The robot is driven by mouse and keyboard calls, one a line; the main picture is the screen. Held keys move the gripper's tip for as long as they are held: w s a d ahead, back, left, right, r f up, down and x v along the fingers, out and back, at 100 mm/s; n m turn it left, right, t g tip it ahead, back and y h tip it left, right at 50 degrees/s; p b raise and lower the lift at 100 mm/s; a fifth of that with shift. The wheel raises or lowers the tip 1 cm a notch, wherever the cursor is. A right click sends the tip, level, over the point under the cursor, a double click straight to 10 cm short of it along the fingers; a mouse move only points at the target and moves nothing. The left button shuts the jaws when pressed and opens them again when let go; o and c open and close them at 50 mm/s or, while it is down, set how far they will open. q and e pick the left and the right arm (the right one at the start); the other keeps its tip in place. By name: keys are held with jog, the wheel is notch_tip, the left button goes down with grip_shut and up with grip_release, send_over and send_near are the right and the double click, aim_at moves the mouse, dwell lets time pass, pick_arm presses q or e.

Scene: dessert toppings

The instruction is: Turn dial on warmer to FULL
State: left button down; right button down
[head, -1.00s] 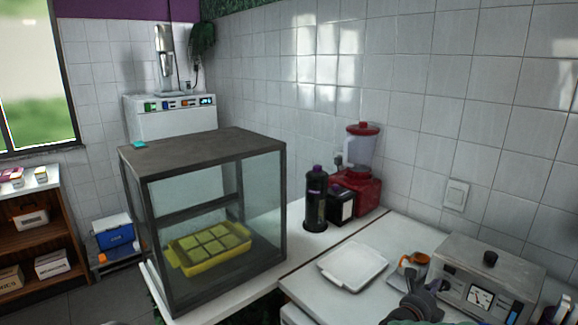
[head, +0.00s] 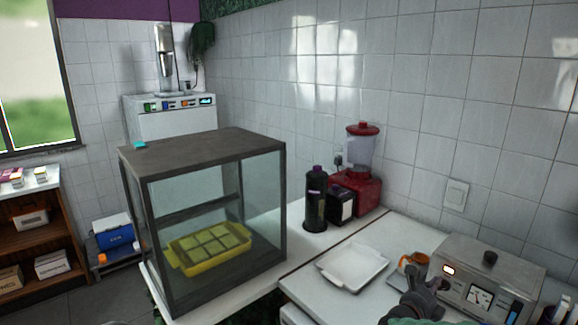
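The warmer (head: 520,268) is a silver metal box on the counter at the far right. It has a black knob (head: 490,257) on top, a white gauge (head: 480,296) on its front and a small lit lamp (head: 449,270) at the front's upper left. My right gripper (head: 424,284) is at the warmer's left front corner, in front of an orange cup (head: 413,262). Its fingers are dark and small, and I cannot tell whether they are open or touch anything. No dial marking is readable, and part of the front is cut off or hidden. My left gripper is not in view.
A white tray (head: 327,268) lies on the counter left of my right gripper. A dark bottle (head: 315,205), a black box (head: 341,204) and a red blender (head: 361,190) stand behind. A glass case (head: 205,143) holds a yellow tray (head: 180,267).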

jog(key=shift+v, duration=3)
